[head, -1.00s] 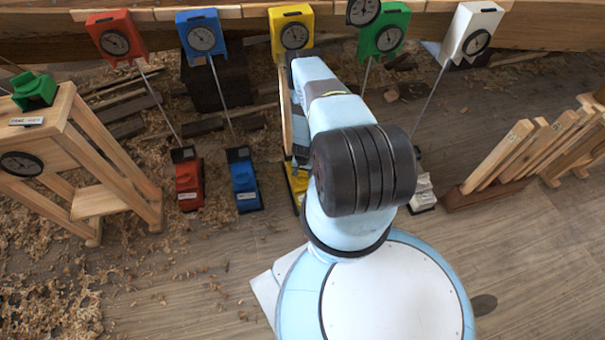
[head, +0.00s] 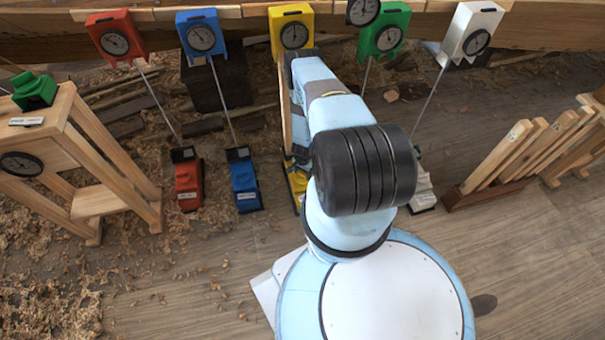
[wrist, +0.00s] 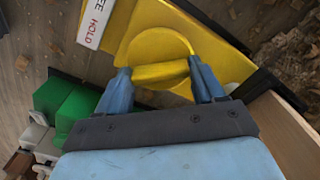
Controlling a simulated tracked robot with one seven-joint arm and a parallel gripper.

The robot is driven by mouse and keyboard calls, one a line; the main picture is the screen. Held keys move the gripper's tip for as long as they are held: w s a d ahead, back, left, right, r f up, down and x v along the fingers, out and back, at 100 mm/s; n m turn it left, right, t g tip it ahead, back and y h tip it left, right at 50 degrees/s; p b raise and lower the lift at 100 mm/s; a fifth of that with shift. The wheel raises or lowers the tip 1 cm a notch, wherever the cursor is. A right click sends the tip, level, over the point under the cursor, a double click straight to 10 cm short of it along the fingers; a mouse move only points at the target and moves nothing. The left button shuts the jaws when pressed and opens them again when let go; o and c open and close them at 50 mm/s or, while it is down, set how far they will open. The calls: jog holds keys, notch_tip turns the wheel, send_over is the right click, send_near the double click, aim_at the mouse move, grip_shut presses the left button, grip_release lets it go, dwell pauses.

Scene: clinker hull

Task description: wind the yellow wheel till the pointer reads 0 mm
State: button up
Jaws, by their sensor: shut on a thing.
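The yellow wheel (wrist: 180,45) is a round knob on a yellow base in the wrist view, with a raised bar (wrist: 160,73) across it. My gripper (wrist: 170,78) is shut on that bar, a blue finger at each end. In the head view the yellow base (head: 297,182) shows only in part beside my arm, which hides the wheel and gripper. The yellow dial box (head: 292,30) on the plank above has a round face with a pointer (head: 295,35). The pointer looks close to upright, but the scale is too small to read.
Red (head: 116,38), blue (head: 201,33), green (head: 385,35) and white (head: 475,32) dial boxes line the plank. Red (head: 188,185) and blue (head: 245,185) bases stand left of my arm. A wooden trestle (head: 80,165) stands at left, leaning boards (head: 500,155) at right.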

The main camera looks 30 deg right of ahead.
aim_at(302, 174)
jog(key=shift+a, duration=0.15)
jog(key=o, duration=1)
jog(key=shift+o, duration=0.2)
notch_tip(302, 174, up, 14)
jog(key=shift+f, duration=0.2)
dwell(0.3)
